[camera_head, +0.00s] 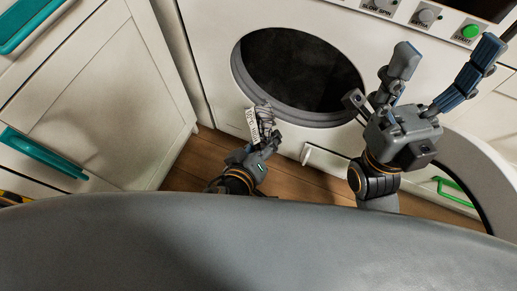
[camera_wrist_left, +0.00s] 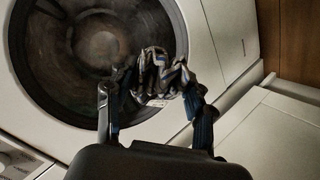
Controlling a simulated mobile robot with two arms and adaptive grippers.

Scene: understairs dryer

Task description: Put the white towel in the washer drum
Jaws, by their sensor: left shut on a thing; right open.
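The white towel (camera_head: 252,125) shows as a small crumpled white bundle with dark marks in my left gripper (camera_head: 262,121). In the left wrist view the towel (camera_wrist_left: 158,75) looks greyish and striped, bunched between the fingers of that gripper (camera_wrist_left: 154,92). My left gripper is shut on it, just in front of the lower left rim of the washer opening. The dark washer drum (camera_head: 300,68) is open to view; it also shows behind the towel in the left wrist view (camera_wrist_left: 95,42). My right gripper (camera_head: 446,52) is open and empty, fingers upward, right of the opening.
The open round washer door (camera_head: 478,160) stands at the right. The control panel (camera_head: 440,17) with knobs and a green button is above my right gripper. White cabinets (camera_head: 100,95) with teal handles (camera_head: 45,152) stand on the left. Wooden floor (camera_head: 190,155) shows below.

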